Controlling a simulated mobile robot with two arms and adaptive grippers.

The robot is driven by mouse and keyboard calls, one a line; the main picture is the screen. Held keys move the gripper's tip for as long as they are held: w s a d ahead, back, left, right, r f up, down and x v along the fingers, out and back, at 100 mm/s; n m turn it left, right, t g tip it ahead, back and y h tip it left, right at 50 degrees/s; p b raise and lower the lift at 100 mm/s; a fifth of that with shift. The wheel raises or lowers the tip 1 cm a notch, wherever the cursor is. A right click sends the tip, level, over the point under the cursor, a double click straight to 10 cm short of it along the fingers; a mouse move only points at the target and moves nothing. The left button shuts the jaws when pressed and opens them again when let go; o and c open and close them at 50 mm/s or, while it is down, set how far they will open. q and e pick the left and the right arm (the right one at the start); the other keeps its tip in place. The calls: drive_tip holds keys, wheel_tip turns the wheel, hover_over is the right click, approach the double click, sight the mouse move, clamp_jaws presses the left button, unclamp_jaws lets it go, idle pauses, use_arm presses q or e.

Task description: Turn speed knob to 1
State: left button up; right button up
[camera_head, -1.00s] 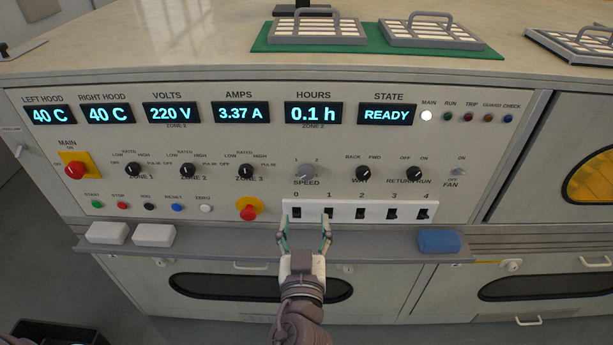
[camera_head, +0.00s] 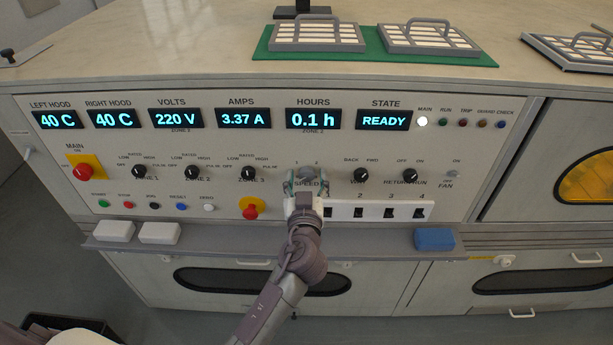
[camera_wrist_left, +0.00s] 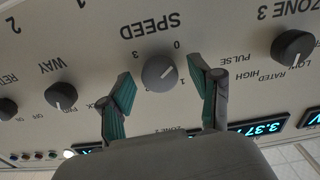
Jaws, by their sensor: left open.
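The grey speed knob (camera_head: 306,170) is on the front panel above the SPEED label, partly hidden by my left gripper in the head view. In the left wrist view, which is upside down, the knob (camera_wrist_left: 159,73) shows whole, with a pale pointer line on its face and small numbers around it. My left gripper (camera_head: 306,184) is open at the knob. Its teal-padded fingers (camera_wrist_left: 160,72) stand on either side of the knob, with a visible gap on each side. My right gripper is not in view.
The way knob (camera_head: 361,175) and zone 3 knob (camera_head: 248,173) flank the speed knob. A white strip of numbered switches (camera_head: 402,210) is just below, partly behind my arm. A ledge (camera_head: 350,240) holds white blocks (camera_head: 158,233) and a blue block (camera_head: 434,239).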

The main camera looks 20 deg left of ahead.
use_arm(q)
drive_tip(key=c, duration=1.1)
drive_tip(key=shift+c, duration=0.2)
drive_tip(key=shift+m, duration=0.3)
drive_tip(key=m+b, duration=0.1)
drive_tip(key=m, duration=0.1)
drive_tip(key=shift+m, duration=0.3)
drive_tip(key=m, duration=0.3)
drive_tip(key=shift+m, duration=0.4)
drive_tip(key=m+p, duration=0.1)
drive_tip(key=m, duration=0.3)
drive_tip(key=shift+m+p, duration=0.55)
drive_tip(key=shift+m, duration=1.85)
